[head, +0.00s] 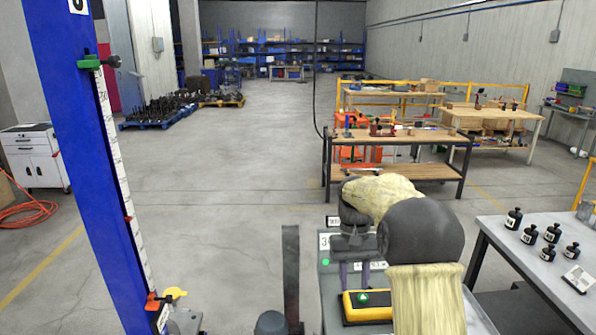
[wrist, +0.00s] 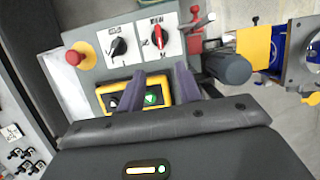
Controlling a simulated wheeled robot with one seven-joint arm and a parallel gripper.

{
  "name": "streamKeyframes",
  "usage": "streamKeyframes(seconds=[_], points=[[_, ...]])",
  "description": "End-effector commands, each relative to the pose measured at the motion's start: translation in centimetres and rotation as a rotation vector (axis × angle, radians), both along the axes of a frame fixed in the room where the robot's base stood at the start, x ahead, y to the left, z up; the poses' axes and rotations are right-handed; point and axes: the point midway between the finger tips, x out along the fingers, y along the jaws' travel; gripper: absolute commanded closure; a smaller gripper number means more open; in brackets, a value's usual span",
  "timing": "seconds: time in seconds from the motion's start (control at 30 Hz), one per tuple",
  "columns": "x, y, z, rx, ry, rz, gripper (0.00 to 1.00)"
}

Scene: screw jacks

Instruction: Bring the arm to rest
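My gripper (head: 354,279) points down over a grey control panel in the head view, at the end of my arm in its cream sleeve. In the wrist view its two purple-grey fingers (wrist: 158,82) stand apart with nothing held between them. A yellow push-button box (wrist: 112,84) with a green button (wrist: 150,99) lies just beyond and between the fingers. The box also shows in the head view (head: 368,313), close to the fingertips. I cannot tell whether the fingers touch it.
The panel carries a red mushroom button (wrist: 75,57) and two rotary switches (wrist: 118,46). A blue column (head: 85,150) with a scale stands at left. A table (head: 510,250) with several black weights is at right. A workbench (head: 395,140) stands behind; open floor lies at centre left.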

Motion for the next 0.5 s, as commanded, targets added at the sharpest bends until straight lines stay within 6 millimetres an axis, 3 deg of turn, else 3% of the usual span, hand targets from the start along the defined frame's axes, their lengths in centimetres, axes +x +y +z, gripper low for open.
streamKeyframes(seconds=[0.5], points=[[-10.1,0.1,-3.1,0.003,-0.311,-0.003,0.65]])
